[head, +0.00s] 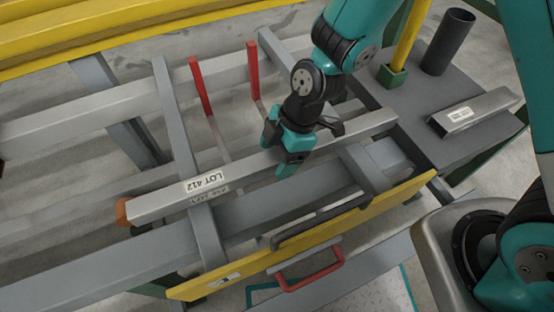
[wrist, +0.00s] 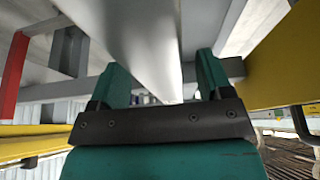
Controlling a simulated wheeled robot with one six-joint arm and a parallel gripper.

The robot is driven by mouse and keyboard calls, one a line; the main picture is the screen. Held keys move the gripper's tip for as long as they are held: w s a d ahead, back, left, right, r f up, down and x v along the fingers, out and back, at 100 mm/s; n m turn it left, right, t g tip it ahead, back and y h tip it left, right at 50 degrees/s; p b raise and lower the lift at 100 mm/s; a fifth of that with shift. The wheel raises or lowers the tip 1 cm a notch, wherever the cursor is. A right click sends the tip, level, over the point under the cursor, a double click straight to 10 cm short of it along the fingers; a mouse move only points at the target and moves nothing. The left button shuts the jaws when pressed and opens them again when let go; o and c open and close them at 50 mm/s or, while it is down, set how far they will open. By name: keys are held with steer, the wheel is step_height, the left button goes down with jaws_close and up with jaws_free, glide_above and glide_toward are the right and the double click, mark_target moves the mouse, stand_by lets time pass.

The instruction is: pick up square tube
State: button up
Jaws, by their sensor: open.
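A long pale square tube (head: 250,168) lies across the grey supports of the runout table (head: 201,235). It has a white LOT 412 label and an orange end at its left. My gripper (head: 281,153) is open over the tube, right of its middle. In the wrist view the tube (wrist: 150,40) runs lengthwise between the two spread fingers of my gripper (wrist: 163,72). I cannot tell whether either finger touches it. Part of the tube is hidden behind my gripper in the head view.
Two red posts (head: 200,87) stand behind the tube. A yellow rail (head: 340,236) with a dark handle and a red handle (head: 309,279) runs along the front. At right, a dark bench (head: 415,120) holds a short labelled metal piece (head: 485,107) and a dark cylinder (head: 448,42).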

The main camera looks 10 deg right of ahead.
steer(key=shift+a+f, duration=0.1)
steer(key=shift+f, duration=0.2)
steer(key=c, duration=1.2)
steer(key=shift+r, duration=0.1)
jaws_close()
